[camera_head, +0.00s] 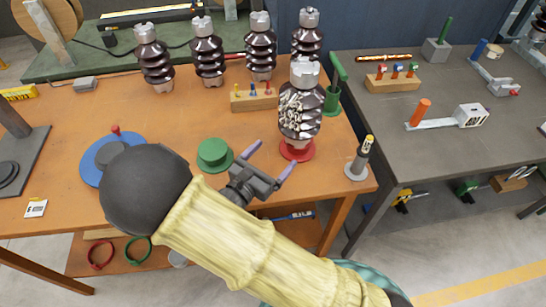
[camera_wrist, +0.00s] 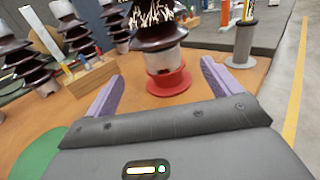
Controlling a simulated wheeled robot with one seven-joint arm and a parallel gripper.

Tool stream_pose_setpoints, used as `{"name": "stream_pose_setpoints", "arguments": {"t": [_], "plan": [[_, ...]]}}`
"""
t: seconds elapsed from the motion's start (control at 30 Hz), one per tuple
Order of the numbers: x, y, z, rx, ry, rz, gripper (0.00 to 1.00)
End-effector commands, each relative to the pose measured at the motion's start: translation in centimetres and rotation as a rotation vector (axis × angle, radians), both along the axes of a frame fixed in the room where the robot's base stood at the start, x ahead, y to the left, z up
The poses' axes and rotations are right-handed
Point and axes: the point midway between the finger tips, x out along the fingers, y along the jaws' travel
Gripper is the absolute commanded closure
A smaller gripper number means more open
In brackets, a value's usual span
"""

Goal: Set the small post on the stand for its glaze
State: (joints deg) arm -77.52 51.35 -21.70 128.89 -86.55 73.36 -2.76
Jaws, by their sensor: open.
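A dark brown ribbed post (camera_head: 302,76) with a grey cap and a black-and-white streaked patch stands upright on the red round stand (camera_head: 297,152). In the wrist view the post (camera_wrist: 158,40) and the red stand (camera_wrist: 168,84) are straight ahead, between the purple fingers. A green round stand (camera_head: 214,152) and a blue round stand (camera_head: 90,165) with a small red knob are to the left. Several similar brown posts (camera_head: 208,58) stand in a row behind. My gripper (camera_head: 272,158) is open and empty, in front of the red stand.
A wooden block (camera_head: 252,103) with coloured pegs is behind the stands. A grey holder (camera_head: 357,163) stands near the table's right edge, and a green upright tool (camera_head: 333,95) is behind the post. A dark table (camera_head: 430,130) with tools lies to the right.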

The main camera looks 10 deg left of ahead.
Motion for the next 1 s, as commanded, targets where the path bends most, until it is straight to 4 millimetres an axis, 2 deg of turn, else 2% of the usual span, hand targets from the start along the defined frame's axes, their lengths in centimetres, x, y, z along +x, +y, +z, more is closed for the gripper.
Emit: {"name": "stream_pose_setpoints", "arguments": {"t": [0.23,0.33,0.47,0.57,0.7,0.8,1.0], "plan": [[0.0,-0.2,0.0,0.003,0.002,-0.006,0.1],[0.1,-1.5,0.0,0.033,0.016,-0.057,0.1],[0.0,-5.3,-0.3,0.134,0.06,-0.208,0.1],[-0.7,-9.0,-0.7,0.249,0.1,-0.369,0.1],[-2.6,-13.7,-1.5,0.45,0.145,-0.62,0.1],[-4.5,-16.4,-2.0,0.625,0.158,-0.811,0.1],[-8.0,-19.0,-2.6,1.005,0.124,-1.157,0.1]]}}
